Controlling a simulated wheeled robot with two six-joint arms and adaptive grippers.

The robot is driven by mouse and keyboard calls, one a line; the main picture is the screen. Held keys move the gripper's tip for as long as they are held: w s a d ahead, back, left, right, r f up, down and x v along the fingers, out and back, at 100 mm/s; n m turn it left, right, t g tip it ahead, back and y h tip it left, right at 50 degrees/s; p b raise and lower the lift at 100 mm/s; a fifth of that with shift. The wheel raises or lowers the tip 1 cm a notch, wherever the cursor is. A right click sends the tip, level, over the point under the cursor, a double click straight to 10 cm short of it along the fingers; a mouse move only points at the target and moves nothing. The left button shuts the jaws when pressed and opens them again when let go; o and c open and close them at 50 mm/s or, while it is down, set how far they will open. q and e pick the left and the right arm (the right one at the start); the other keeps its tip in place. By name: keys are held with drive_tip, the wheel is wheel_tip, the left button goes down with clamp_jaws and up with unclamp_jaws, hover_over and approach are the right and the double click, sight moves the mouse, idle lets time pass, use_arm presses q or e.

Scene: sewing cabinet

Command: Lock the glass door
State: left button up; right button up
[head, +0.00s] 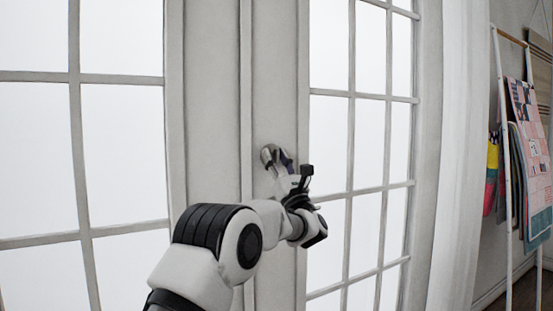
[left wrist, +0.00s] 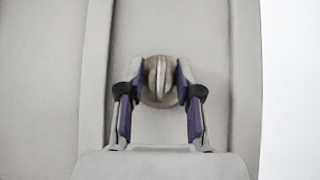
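The glass door (head: 272,90) has pale grey frames and white panes. A round metal lock with a raised thumb-turn (left wrist: 160,80) sits on the door's frame in the left wrist view. The thumb-turn stands upright. My left gripper (head: 277,158) is at the door frame, and it also shows in the left wrist view (left wrist: 160,76). Its two fingers are apart, one on each side of the thumb-turn, with small gaps between them and it. In the head view the gripper largely hides the lock. My right gripper is out of view.
A white ladder rack (head: 502,130) with hanging patterned fabric (head: 531,130) stands at the far right. A pale curtain or wall strip (head: 458,150) lies between it and the door. No loose object shows around the lock.

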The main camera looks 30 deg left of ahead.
use_arm(q)
drive_tip(key=shift+s+d, duration=0.1)
drive_tip(key=shift+d, duration=0.1)
drive_tip(key=v, duration=1.1)
drive_tip(key=shift+f, duration=0.35)
drive_tip(key=shift+s+d, duration=0.1)
drive_tip(key=shift+d, duration=0.05)
